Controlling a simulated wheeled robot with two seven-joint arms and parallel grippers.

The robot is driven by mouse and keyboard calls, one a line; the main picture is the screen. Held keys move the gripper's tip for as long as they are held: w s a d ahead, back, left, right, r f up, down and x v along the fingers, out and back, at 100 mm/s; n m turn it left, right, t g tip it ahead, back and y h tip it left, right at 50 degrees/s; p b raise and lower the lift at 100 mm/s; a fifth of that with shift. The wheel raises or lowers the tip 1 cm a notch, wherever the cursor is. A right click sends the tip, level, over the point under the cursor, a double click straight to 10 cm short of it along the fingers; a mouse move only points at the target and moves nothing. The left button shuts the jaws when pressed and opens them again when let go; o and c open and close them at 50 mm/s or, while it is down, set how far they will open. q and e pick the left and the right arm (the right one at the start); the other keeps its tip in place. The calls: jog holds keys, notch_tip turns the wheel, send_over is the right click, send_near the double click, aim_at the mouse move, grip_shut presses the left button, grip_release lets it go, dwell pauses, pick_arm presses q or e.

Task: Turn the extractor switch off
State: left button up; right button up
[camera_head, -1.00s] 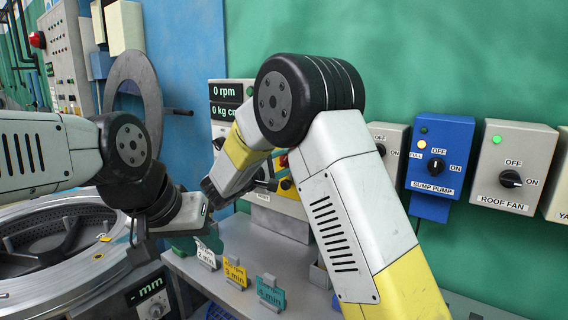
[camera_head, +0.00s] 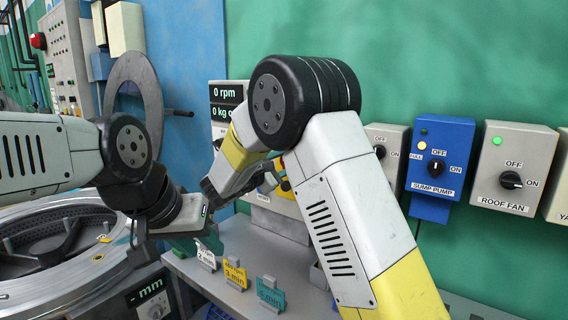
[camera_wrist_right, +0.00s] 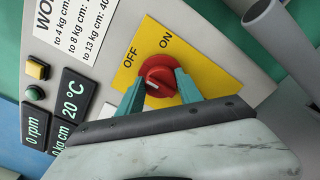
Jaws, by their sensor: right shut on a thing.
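A red rotary knob (camera_wrist_right: 158,75) sits on a yellow plate (camera_wrist_right: 205,68) marked OFF and ON in the right wrist view. My right gripper (camera_wrist_right: 159,82) has its two teal fingers on either side of the knob, shut on it. The knob's white mark points to the lower left of that picture, away from ON. In the head view my right arm hides most of this panel and the knob. My left gripper (camera_head: 188,243) hangs over the bench edge near the drum, its fingers partly hidden, so their opening is unclear.
The panel display (camera_head: 227,102) reads 0 rpm. A blue sump pump box (camera_head: 440,150) and a roof fan box (camera_head: 515,160) are on the green wall at right. Tags, including a yellow one (camera_head: 235,275), stand on the bench (camera_head: 240,230). A drum (camera_head: 60,225) is at left.

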dwell(0.4)
jog(key=o, duration=1.4)
jog(key=shift+c, duration=0.2)
jog(key=v, duration=0.8)
